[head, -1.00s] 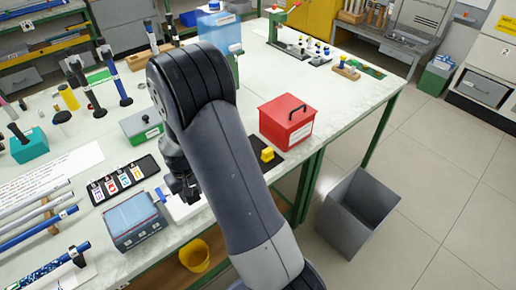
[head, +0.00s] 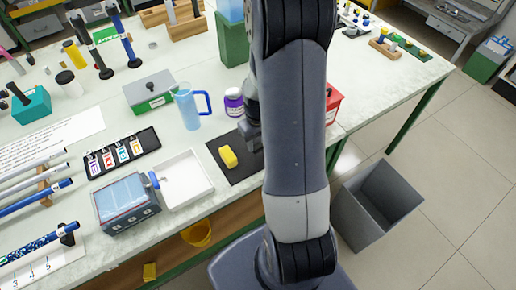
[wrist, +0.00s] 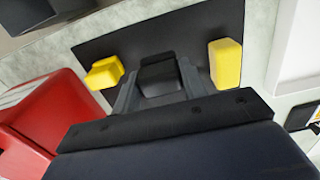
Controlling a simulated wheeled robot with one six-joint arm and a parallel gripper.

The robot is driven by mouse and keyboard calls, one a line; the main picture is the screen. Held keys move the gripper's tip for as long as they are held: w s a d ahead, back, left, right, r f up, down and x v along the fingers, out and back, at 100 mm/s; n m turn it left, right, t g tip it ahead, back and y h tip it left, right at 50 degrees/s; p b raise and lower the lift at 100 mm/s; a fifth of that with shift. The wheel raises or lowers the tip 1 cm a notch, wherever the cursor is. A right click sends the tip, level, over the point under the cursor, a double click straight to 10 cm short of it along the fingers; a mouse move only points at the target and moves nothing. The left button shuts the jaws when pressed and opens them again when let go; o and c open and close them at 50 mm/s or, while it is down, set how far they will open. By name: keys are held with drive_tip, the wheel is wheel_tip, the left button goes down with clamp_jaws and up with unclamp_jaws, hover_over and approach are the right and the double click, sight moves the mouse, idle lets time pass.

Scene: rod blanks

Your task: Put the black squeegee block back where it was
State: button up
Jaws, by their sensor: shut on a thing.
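The black squeegee block (wrist: 158,78) sits between the fingers of my gripper (wrist: 157,72), which is shut on it. The gripper is over the dark mat (wrist: 150,32), between two yellow blocks, one on the left (wrist: 104,74) and one on the right (wrist: 225,63). I cannot tell whether the black block touches the mat. In the head view, the mat (head: 246,176) shows left of my arm with one yellow block (head: 228,157) on it. My gripper (head: 252,138) is mostly hidden there by my arm, and the black block is not visible.
A red box (wrist: 36,115) stands close on the left in the wrist view. In the head view, a white tray (head: 203,181), a purple-labelled jar (head: 233,102) and a blue jug (head: 187,108) stand near the mat. A grey bin (head: 375,200) is on the floor.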

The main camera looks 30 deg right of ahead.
sight(258, 149)
drive_tip(key=shift+f, duration=2.25)
drive_tip(key=shift+f, duration=0.2)
drive_tip(key=o, duration=0.9)
drive_tip(key=shift+r, duration=0.1)
drive_tip(key=shift+o, duration=0.2)
drive_tip(key=shift+r, duration=0.1)
wheel_tip(258, 149, up, 12)
drive_tip(key=shift+r+b, duration=0.1)
drive_tip(key=shift+b, duration=0.35)
drive_tip(key=shift+f, duration=0.2)
